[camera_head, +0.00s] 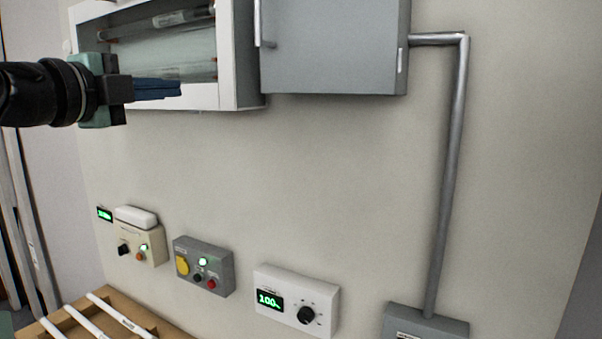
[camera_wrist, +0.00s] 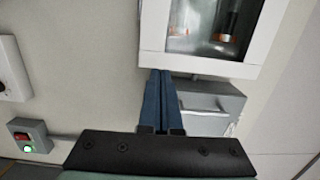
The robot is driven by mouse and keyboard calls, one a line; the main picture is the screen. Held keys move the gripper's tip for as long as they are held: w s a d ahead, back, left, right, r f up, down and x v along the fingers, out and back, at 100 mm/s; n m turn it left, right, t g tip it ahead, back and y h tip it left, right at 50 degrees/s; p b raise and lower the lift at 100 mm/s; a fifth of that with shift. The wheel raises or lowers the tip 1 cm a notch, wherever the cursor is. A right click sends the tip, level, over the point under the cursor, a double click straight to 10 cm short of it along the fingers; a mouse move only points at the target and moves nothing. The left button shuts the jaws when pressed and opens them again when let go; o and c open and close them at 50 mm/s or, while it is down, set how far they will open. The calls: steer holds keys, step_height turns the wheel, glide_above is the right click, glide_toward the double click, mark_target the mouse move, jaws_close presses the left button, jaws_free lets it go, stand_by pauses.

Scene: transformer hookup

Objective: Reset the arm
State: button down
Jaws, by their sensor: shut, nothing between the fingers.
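My gripper (camera_head: 178,88) reaches in from the left in the head view, with its blue fingers together and pointing right. The fingers lie in front of the lower edge of a white-framed cabinet (camera_head: 240,60) with a glazed front. In the wrist view the blue fingers (camera_wrist: 161,75) are closed together with nothing between them. Their tips show at the lower frame of the white cabinet (camera_wrist: 200,62). I cannot tell whether they touch it.
A grey closed box (camera_head: 335,45) with a handle hangs right of the cabinet. A metal conduit (camera_head: 452,180) runs down to a lower grey box (camera_head: 425,322). Several control boxes, including a white one (camera_head: 330,298), line the lower wall. A wooden rack (camera_head: 75,318) holds white tubes. The middle wall is clear.

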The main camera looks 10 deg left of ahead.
steer(key=s+d+f+n+t+y, duration=0.1)
steer(key=s+d+n+t, duration=0.1)
steer(key=d+n, duration=0.45)
steer(key=s+d+n+t+y, duration=0.15)
steer(key=d+n, duration=0.25)
steer(key=d, duration=0.6)
steer(key=s+d+r+n+t+y, duration=0.1)
steer(key=s+d+n+t, duration=0.2)
steer(key=s, duration=0.6)
steer(key=s+d+r+n+t+y, duration=0.1)
steer(key=s+d+n+t, duration=0.2)
steer(key=s+d+n, duration=0.3)
steer(key=s+n, duration=0.1)
steer(key=s, duration=0.2)
steer(key=shift+s+r, duration=0.2)
steer(key=shift+r, duration=0.05)
